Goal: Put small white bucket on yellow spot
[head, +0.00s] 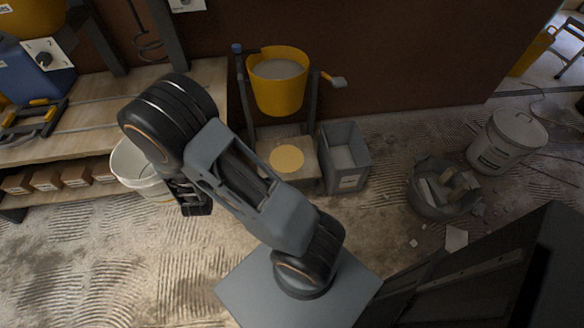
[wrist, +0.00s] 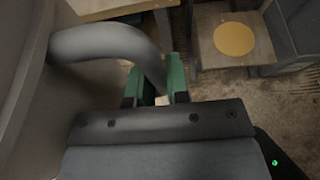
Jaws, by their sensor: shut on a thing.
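The small white bucket (head: 137,172) is at the left in the head view, by the front of the wooden bench, partly hidden behind my arm. My gripper (head: 194,208) is at its right side. In the wrist view the bucket's pale wall (wrist: 22,60) fills the left edge, and a thick curved grey part runs from it to between my green fingertips (wrist: 156,88), which are shut on it. I cannot tell whether the bucket is clear of the floor. The yellow spot (head: 286,158) is a bare round mark on a low wooden step, to the right; it also shows in the wrist view (wrist: 234,39).
A yellow bucket (head: 278,84) with grey contents stands above and behind the spot, between dark uprights. A grey crate (head: 345,176) stands just right of the step. A rubble tub (head: 440,203) and a lidded white bucket (head: 507,140) are farther right. Floor before the step is clear.

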